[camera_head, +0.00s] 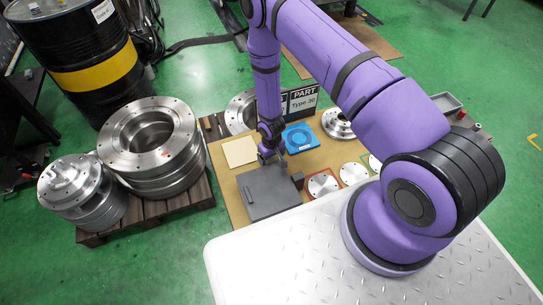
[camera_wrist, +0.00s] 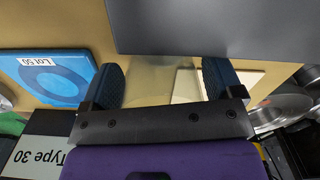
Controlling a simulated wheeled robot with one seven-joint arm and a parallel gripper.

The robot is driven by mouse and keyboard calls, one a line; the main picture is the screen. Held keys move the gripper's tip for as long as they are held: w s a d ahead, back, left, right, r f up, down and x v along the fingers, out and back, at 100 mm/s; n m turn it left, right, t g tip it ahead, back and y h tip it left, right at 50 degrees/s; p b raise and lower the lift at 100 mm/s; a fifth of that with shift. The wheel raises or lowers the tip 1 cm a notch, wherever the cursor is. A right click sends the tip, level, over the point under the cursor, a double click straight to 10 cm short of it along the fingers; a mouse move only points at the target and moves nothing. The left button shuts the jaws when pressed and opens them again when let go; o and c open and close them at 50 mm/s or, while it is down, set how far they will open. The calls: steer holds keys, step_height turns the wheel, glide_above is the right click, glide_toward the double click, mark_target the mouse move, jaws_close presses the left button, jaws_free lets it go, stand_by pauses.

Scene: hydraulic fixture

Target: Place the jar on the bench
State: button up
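My gripper (camera_head: 272,153) is low over the tan bench top (camera_head: 232,183), just behind a dark grey flat box (camera_head: 268,192). In the wrist view its two dark blue fingers (camera_wrist: 160,82) stand wide apart. A clear, faintly tinted thing, which looks like the see-through jar (camera_wrist: 150,82), fills the gap and seems to touch both fingers. Its outline is hard to make out, and I cannot tell whether its base touches the bench. The grey box (camera_wrist: 215,28) lies close beyond the fingers.
A blue square part (camera_head: 298,138) labelled Lot 50 lies beside the gripper. A pale card (camera_head: 239,152), a Type 30 sign (camera_head: 303,100) and several metal discs (camera_head: 323,184) crowd the bench. Large steel flanges (camera_head: 150,140) stand left on a pallet. Some tan surface is bare (camera_wrist: 30,25).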

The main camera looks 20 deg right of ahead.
steer(key=shift+o, duration=0.6)
steer(key=shift+r, duration=0.1)
